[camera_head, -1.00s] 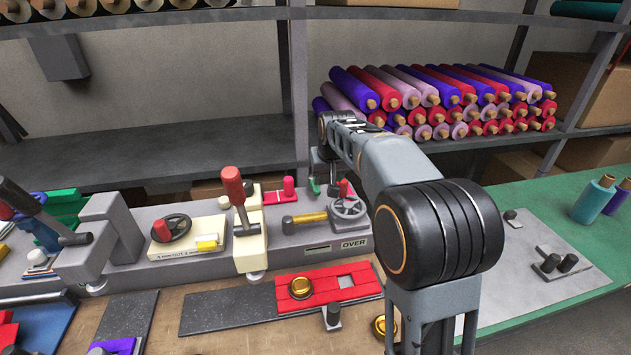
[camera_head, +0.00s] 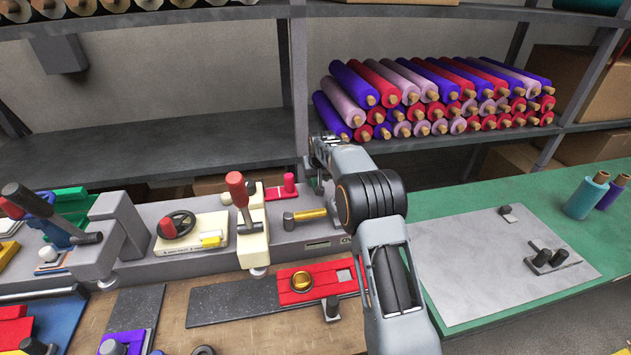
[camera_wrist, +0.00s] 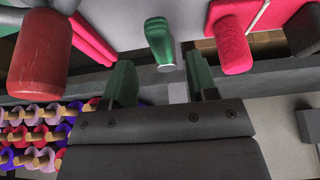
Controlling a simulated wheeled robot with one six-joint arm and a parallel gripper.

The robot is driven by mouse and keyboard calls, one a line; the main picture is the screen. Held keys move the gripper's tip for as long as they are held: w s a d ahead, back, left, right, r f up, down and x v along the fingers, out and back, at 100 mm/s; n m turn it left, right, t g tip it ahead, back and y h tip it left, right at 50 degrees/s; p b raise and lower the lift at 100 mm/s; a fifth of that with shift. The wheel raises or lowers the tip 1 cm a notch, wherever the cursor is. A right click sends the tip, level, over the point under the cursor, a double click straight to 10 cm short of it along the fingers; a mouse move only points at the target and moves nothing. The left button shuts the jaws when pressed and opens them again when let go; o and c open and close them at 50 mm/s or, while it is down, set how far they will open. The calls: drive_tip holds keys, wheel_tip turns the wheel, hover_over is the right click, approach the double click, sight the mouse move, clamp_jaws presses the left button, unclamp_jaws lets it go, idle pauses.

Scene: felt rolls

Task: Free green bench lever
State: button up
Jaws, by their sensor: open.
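The green lever (camera_wrist: 160,42) shows in the wrist view as a rounded green handle against the grey bench housing. My gripper (camera_wrist: 161,78) is open, with its two green-tipped fingers on either side of an empty gap. The lever lies just beyond the fingertips, roughly in line with the gap, and no contact shows. In the head view my gripper is at the far end of my arm, above the back of the bench, and its fingers are too small or hidden to make out. The green lever is hidden there behind my arm.
A red-handled lever (camera_head: 238,190) stands on a cream block. A pink-red post (camera_head: 290,184) and a yellow-handled lever (camera_head: 305,215) stand close to my arm. Stacked felt rolls (camera_head: 440,95) lie on the shelf behind.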

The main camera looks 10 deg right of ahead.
sight(315, 183)
drive_tip(key=shift+p+x, duration=0.45)
drive_tip(key=shift+x, duration=1.85)
drive_tip(key=shift+r, duration=0.1)
clamp_jaws()
